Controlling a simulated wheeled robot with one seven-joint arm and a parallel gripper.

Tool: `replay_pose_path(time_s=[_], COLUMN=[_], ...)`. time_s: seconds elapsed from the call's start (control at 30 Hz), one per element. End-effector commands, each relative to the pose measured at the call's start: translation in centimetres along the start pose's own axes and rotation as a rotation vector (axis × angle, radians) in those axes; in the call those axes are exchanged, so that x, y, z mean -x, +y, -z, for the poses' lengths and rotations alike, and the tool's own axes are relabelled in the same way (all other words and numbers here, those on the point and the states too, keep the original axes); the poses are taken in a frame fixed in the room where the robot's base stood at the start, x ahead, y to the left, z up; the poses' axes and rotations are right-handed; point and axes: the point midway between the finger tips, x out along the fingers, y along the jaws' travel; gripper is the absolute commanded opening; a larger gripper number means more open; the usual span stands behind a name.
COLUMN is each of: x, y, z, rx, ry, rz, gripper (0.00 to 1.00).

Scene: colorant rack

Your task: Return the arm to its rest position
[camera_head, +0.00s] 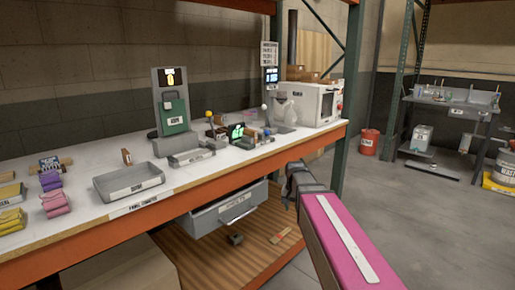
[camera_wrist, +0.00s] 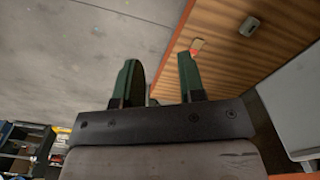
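My arm, with its pink link, reaches up from the lower right in the head view. Its dark wrist end is just in front of the workbench's orange front beam (camera_head: 180,188), at the bench's right part. In the wrist view my gripper (camera_wrist: 160,72) shows two green fingers standing apart. It is open, with no object held between them. Bare concrete floor and the edge of the wooden lower shelf (camera_wrist: 232,70) lie beyond the fingers. The fingers cannot be made out clearly in the head view.
A grey drawer (camera_head: 222,212) hangs below. A green rack post (camera_head: 350,115) stands close behind my wrist. Open floor (camera_head: 420,225) lies to the right.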

Motion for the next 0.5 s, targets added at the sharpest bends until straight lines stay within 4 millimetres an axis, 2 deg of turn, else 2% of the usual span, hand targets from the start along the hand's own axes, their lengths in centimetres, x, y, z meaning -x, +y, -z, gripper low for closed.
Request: replay_pose_path(time_s=[0.03, 0.2, 0.33, 0.5], x=[-1.8, -6.6, -9.6, -11.9], y=[1.1, 3.8, 5.6, 7.1], z=[-1.9, -5.9, -8.9, -11.5], rx=[0.026, 0.124, 0.193, 0.256], ry=[-0.005, -0.004, -0.003, -0.001], rz=[-0.002, -0.001, 0.000, 0.001], gripper=[0.36, 0.36, 0.36, 0.36])
